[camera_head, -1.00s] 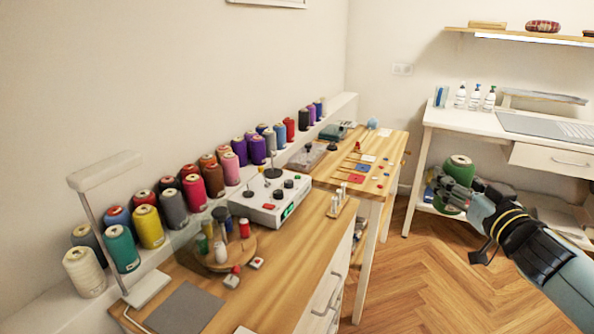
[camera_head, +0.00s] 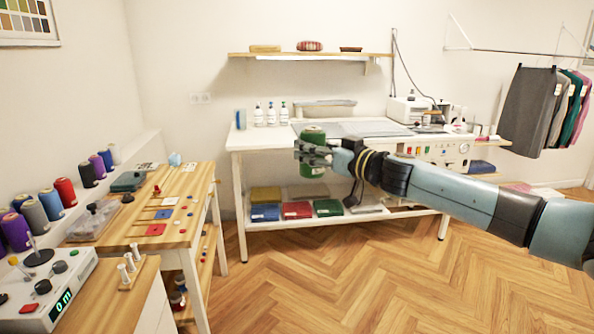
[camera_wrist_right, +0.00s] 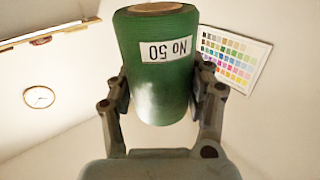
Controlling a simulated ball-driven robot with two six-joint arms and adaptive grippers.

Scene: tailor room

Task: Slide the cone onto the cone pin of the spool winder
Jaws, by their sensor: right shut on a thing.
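A green thread cone (camera_head: 312,150) is held upright in the air by my right gripper (camera_head: 314,153). In the right wrist view the cone (camera_wrist_right: 158,65) sits between both fingers and its label reads "No 50". My right gripper (camera_wrist_right: 160,95) is shut on its sides. The white spool winder (camera_head: 50,290) stands on the wooden bench at the lower left, cut off by the picture's edge. One dark pin with a round base (camera_head: 38,257) shows on its top. The held cone is far to the right of the winder. My left gripper is not in view.
A row of thread cones (camera_head: 50,204) lines the wall side of the left bench. A white table (camera_head: 240,138) with folded cloths below stands behind the cone. The wooden floor (camera_head: 290,280) in front is clear.

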